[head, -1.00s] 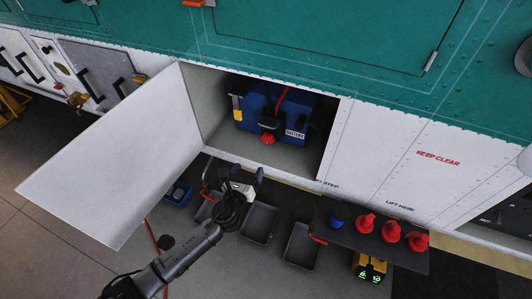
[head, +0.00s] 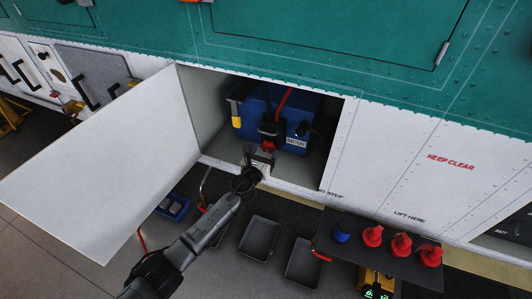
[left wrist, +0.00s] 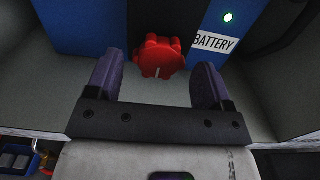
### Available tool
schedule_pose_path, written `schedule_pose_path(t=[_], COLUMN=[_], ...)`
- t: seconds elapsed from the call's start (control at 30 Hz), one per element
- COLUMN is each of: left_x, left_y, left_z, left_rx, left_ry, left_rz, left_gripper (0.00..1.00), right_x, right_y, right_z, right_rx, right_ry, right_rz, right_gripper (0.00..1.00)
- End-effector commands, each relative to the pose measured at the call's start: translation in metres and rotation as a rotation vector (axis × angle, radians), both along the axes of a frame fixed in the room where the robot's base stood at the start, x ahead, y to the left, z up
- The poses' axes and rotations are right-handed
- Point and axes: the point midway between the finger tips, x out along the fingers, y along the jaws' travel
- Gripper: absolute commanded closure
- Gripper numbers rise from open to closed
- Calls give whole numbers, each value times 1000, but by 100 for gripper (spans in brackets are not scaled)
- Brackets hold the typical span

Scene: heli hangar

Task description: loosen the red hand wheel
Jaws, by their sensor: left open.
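The red hand wheel (head: 268,146) sits low on the front of the blue battery (head: 257,115) inside the open bay. In the left wrist view the red hand wheel (left wrist: 160,57) is lobed, with a pale line on its face. My left gripper (head: 259,152) is at the bay opening, just in front of the wheel. In the left wrist view my left gripper (left wrist: 157,82) is open, with one finger on each side of the wheel's line. The wheel appears beyond the fingertips, and I see no contact. My right gripper is not in view.
The open white door (head: 110,165) stands left of the bay. Below are grey trays (head: 259,238), a blue bin (head: 172,207) and a dark shelf (head: 380,242) with red-capped items (head: 401,245). A yellow-ended handle (head: 236,112) hangs at the bay's left.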

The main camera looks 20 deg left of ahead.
Motion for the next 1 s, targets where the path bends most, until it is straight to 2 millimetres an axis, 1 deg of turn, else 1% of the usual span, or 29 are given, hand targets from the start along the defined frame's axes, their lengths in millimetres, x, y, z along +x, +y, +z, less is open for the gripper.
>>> schedule_pose_path(t=[0.03,0.2,0.57,1.0], left_x=[5,14,17,16], left_y=[-1,-1,-1,-1], left_z=[-2,-1,0,0], left_rx=[-1,-1,-1,-1], left_ry=[-1,0,0,0], left_rz=[-1,0,-1,-1], left_gripper=[26,26,26,67], right_x=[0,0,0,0], right_y=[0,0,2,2], right_z=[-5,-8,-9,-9], right_rx=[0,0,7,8], right_ry=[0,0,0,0], right_rz=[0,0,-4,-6], right_gripper=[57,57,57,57])
